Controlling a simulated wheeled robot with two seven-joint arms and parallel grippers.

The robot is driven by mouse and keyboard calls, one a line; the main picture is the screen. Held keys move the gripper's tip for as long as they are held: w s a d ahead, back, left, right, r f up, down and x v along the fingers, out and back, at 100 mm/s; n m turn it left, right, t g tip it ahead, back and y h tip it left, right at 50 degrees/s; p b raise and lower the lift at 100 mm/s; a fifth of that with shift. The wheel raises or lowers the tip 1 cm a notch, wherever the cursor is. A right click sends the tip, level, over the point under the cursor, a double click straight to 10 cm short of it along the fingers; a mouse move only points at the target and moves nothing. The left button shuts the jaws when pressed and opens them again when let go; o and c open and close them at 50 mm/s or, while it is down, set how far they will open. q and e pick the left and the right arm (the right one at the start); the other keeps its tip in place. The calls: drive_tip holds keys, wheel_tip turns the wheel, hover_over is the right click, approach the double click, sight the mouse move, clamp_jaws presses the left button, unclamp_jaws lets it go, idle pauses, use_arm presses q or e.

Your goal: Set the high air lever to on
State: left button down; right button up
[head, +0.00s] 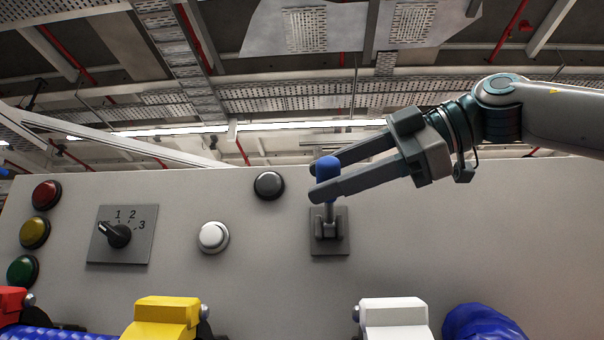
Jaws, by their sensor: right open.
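A lever with a blue knob (327,165) stands upright on a grey mounting plate (343,233) on the upper right half of the panel. My right gripper (318,182) reaches in from the right. Its two fingers are open, one in front of the blue knob and one behind it, so the knob is between the fingertips. The front finger hides part of the lever just under the knob. I cannot tell whether either finger touches the knob. My left gripper is not in view.
The grey panel (450,230) also bears a rotary switch (118,236), a black button (268,185), a white button (213,236) and red, yellow and green buttons at the left edge. Yellow (163,315) and white (394,318) blocks stand along the bottom. The panel right of the lever is bare.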

drive_tip(key=p+x, duration=0.1)
drive_tip(key=x, duration=0.3)
drive_tip(key=shift+a, duration=0.3)
drive_tip(key=shift+c, duration=0.6)
drive_tip(key=shift+f, duration=0.1)
clamp_jaws()
